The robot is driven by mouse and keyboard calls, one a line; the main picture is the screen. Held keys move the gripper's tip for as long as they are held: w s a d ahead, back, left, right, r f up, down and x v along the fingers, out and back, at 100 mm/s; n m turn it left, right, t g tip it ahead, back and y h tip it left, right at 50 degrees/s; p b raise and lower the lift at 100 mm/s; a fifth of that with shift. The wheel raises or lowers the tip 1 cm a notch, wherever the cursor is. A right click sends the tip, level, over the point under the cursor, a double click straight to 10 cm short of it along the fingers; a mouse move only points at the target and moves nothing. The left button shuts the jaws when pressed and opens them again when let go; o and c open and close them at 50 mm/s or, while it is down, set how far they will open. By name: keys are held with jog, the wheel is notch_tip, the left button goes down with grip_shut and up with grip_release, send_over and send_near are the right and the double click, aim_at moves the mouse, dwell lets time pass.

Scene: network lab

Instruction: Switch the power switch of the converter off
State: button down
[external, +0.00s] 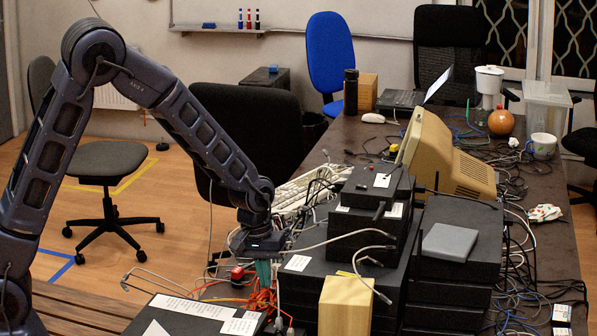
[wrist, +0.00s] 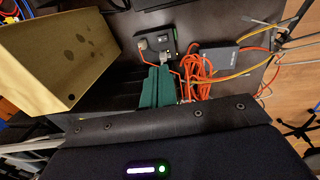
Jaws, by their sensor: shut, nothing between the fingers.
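My gripper (external: 263,275) points down beside the stacked black boxes near the front of the table. In the wrist view its green fingers (wrist: 157,88) are shut together and empty. Just beyond the fingertips lies a small black box (wrist: 155,42) with plugs in its near side, which looks like the converter. The fingertips are close to its plugged side; I cannot tell whether they touch. Its power switch is too small to make out. In the external view I cannot clearly pick out the converter.
A tan box (external: 345,305) stands right of my gripper; it also shows in the wrist view (wrist: 60,60). Coiled orange cable (wrist: 200,75) and a dark grey adapter (wrist: 220,58) lie right of the small black box. Stacked black boxes (external: 455,250) crowd the right.

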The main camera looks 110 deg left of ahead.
aim_at(274, 334)
jog(key=f, duration=0.4)
jog(key=w+f, duration=0.1)
jog(key=f, duration=0.8)
jog(key=shift+w+f, duration=0.2)
jog(key=shift+w, duration=0.15)
